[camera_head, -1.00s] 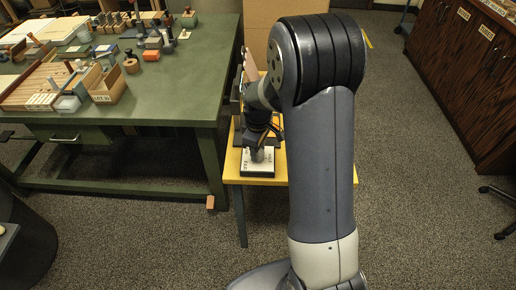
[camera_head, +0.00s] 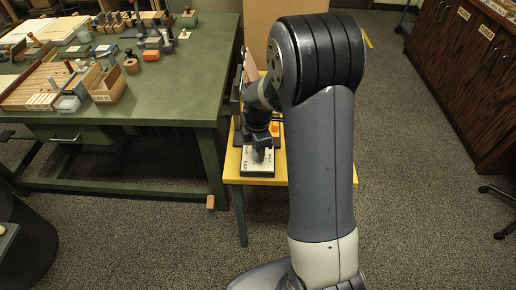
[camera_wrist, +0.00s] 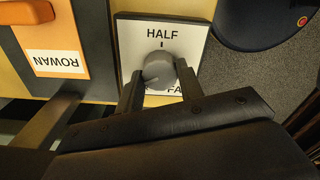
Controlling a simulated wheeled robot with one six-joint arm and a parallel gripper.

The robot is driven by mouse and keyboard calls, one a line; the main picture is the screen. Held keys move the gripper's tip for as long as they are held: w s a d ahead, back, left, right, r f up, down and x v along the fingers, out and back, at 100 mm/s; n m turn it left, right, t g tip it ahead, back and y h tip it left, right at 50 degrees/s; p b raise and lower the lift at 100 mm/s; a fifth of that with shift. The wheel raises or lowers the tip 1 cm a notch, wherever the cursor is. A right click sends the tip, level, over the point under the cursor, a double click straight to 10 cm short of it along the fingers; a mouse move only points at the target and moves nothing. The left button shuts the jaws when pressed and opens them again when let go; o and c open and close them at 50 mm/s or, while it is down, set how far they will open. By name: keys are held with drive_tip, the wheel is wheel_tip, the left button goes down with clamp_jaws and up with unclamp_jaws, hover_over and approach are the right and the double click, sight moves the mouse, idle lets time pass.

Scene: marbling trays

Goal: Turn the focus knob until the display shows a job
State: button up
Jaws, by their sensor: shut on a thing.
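The focus knob (camera_wrist: 159,70) is a round grey knob on a white plate (camera_wrist: 205,45), which reads HALF above it and partly hidden letters FA below. A black tick points from HALF towards the knob. A pale mark shows at the knob's lower left. My gripper (camera_wrist: 160,78) is shut on the knob, one dark finger on each side. In the head view my gripper (camera_head: 262,155) points down onto the white-topped plate (camera_head: 248,168) at the front of a yellow table. No display can be made out in either view.
The yellow table (camera_head: 236,178) stands beside a green workbench (camera_head: 190,85) bearing boxes and tools. A brown cabinet (camera_head: 465,80) stands right. Carpet between is clear.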

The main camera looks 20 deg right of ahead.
drive_tip(key=shift+n, duration=0.3)
drive_tip(key=o, duration=1)
wheel_tip(320, 180, up, 11)
drive_tip(key=shift+f+p, duration=0.1)
drive_tip(key=shift+p, duration=0.3)
wheel_tip(320, 180, down, 11)
drive_tip(key=shift+f+b, duration=0.1)
drive_tip(key=shift+b, duration=0.3)
drive_tip(key=shift+r, duration=0.2)
